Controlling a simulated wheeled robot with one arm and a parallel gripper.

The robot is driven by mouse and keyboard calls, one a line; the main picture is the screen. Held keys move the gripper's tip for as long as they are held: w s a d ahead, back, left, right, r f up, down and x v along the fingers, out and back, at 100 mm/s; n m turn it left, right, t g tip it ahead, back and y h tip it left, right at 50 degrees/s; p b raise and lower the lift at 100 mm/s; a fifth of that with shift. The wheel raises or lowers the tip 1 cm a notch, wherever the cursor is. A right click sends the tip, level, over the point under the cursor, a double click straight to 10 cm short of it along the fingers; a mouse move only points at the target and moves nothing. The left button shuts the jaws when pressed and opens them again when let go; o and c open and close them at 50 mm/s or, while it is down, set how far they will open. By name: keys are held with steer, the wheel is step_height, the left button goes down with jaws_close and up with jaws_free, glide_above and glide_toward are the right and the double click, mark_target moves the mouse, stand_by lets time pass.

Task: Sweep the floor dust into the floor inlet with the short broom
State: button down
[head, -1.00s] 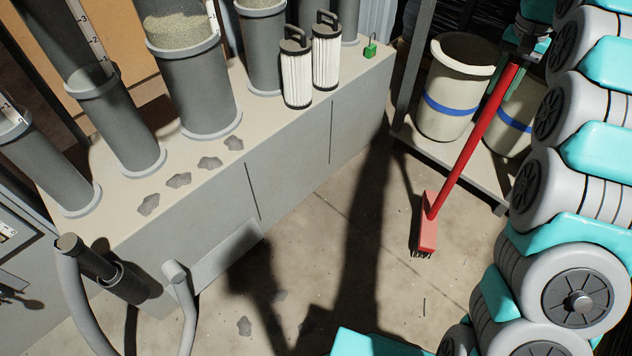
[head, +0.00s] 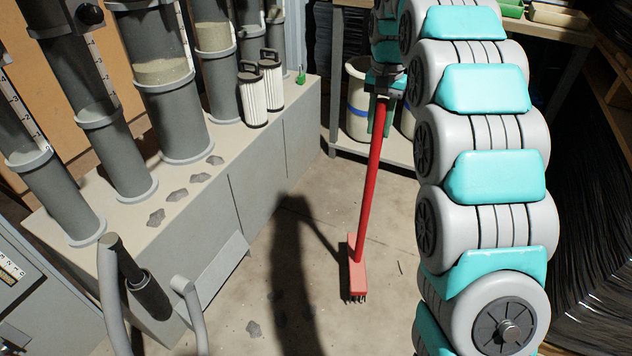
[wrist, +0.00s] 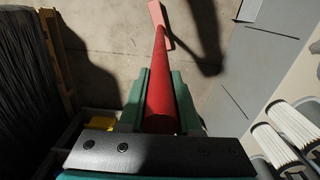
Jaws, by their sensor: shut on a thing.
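My gripper (head: 383,88) is shut on the red handle of the short broom (head: 369,180). In the wrist view, the teal fingers (wrist: 160,95) lie on both sides of the handle (wrist: 159,75). The handle slants down to the pink-red broom head (head: 357,272), whose dark bristles are at or close to the floor; contact is unclear. Grey dust patches (head: 253,328) lie on the floor left of the broom head, some in shadow. A pale sloped plate (head: 222,272) at the grey cabinet's foot may be the floor inlet; its opening is not clear.
The long grey cabinet (head: 262,165) carries clear-topped cylinders, two white filters (head: 252,98) and several grey dust patches (head: 178,195). A grey hose (head: 190,310) stands front left. A shelf with blue-banded bins (head: 357,100) stands behind the broom. Black cable (head: 585,230) hangs at right.

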steer(key=s+a+r+m+p, duration=0.15)
steer(key=s+a, duration=0.25)
steer(key=s, duration=0.4)
steer(key=s+a+r+m, duration=0.1)
steer(key=s+a+m, duration=0.1)
steer(key=s+a, duration=0.35)
steer(key=s+a+r+m+p, duration=0.1)
steer(key=s+a+r, duration=0.15)
steer(key=s, duration=0.65)
steer(key=shift+f+b, duration=1.4)
steer(key=shift+f, duration=2.65)
steer(key=shift+w+a+p, duration=1.3)
steer(key=shift+w+a, duration=1.25)
steer(key=shift+a, duration=3.8)
steer(key=shift+w+a+p, duration=1.3)
steer(key=shift+w+a, duration=1.25)
steer(key=shift+a, duration=3.8)
steer(key=s+d+r, duration=0.2)
steer(key=d+r, duration=0.2)
steer(key=r, duration=0.3)
steer(key=shift+d, duration=0.3)
